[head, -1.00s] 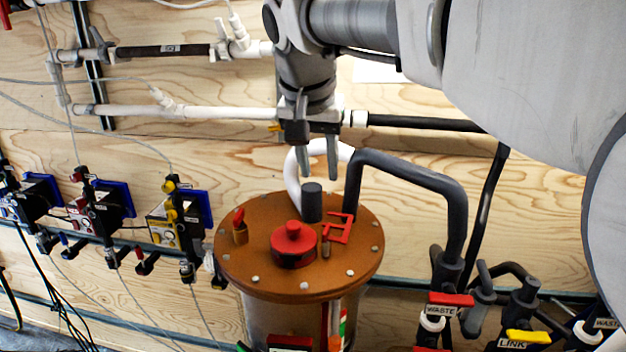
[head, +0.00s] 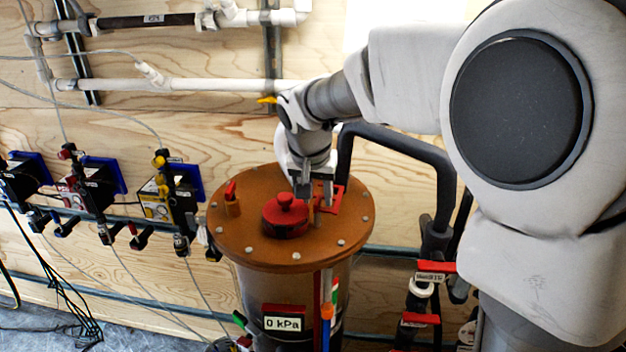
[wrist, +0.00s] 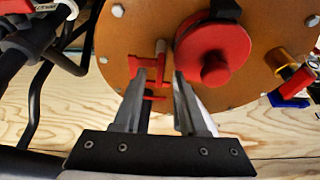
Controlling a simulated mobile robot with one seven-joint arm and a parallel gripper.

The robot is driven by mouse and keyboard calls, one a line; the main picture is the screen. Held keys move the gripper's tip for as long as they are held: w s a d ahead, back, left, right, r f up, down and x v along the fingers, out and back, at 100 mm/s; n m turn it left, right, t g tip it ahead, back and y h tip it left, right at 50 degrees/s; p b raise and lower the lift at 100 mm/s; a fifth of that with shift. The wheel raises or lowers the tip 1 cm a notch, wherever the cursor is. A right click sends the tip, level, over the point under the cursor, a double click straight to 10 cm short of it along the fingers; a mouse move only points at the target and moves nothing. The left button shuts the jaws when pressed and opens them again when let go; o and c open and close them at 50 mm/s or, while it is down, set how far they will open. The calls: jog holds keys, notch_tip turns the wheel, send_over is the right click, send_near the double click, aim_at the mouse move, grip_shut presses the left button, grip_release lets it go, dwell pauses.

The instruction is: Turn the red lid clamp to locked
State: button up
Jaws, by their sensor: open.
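The red lid clamp, a thin bracket (head: 334,197) beside a small post, sits on the brown round lid (head: 240,252) of the tank. My gripper (head: 315,201) points down over the lid and partly hides the clamp. In the wrist view the clamp (wrist: 135,66) lies at the left fingertip, with its post just beyond the gap between the fingers (wrist: 160,80). The fingers are open with nothing held between them. Whether a finger touches the clamp I cannot tell. A round red cap with a knob (head: 286,214) is close beside the right finger in the wrist view (wrist: 214,60).
A brass valve with a red lever (head: 231,198) stands on the lid's left side. A dark thick hose (head: 400,146) bends behind my gripper. Bolts ring the lid edge. A pressure display (head: 284,324) reading 0 kPa is on the tank front.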

jog(key=shift+f, duration=0.1)
grip_shut()
dwell(1.4)
